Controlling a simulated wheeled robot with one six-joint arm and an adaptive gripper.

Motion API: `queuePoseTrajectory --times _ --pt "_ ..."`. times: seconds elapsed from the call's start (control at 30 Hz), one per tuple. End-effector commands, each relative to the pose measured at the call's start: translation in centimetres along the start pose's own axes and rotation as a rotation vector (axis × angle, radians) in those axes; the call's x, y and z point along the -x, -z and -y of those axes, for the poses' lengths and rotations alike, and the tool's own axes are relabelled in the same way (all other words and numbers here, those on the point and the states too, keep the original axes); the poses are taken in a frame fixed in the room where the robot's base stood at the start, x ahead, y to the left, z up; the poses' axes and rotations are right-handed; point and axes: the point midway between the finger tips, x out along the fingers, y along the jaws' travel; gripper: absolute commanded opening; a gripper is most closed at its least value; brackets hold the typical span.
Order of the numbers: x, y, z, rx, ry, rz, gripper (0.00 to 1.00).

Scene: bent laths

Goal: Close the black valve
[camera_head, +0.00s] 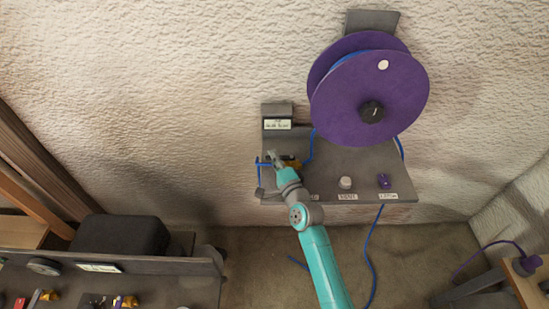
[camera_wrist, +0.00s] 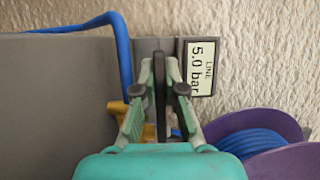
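The black valve shows in the wrist view as a narrow dark lever (camera_wrist: 160,92) standing upright in the picture. My gripper (camera_wrist: 160,72) has one finger on each side of it, with the fingertips apart. Narrow gaps seem to show beside the lever, so I see no clear grip on it. In the head view my gripper (camera_head: 274,157) is at the left part of the grey shelf (camera_head: 325,180), beside a brass-yellow fitting (camera_head: 291,162). This fitting also shows in the wrist view (camera_wrist: 117,108). The valve's lower part is hidden by my gripper.
A line display (camera_wrist: 201,68) reads 5.0 bar. A purple reel (camera_head: 400,95) with blue hose stands above the shelf. A white knob (camera_head: 345,183) and a purple knob (camera_head: 384,181) sit to the right. A blue hose (camera_wrist: 122,50) runs close to my gripper.

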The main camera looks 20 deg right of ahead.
Motion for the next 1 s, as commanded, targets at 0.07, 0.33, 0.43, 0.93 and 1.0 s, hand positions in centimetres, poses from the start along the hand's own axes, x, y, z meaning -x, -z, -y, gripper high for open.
queuePoseTrajectory --times 0.07,0.33,0.43,0.93,1.0 --pt "0.01 0.00 -0.03 0.000 0.000 0.000 0.00" --pt "0.03 0.02 -0.05 0.001 -0.001 0.002 0.00" --pt "0.07 0.02 -0.06 0.000 -0.001 0.008 0.00" --pt "0.63 -0.06 -0.09 -0.001 -0.001 0.109 0.00" --pt "0.73 -0.11 -0.08 -0.002 -0.001 0.129 0.00"
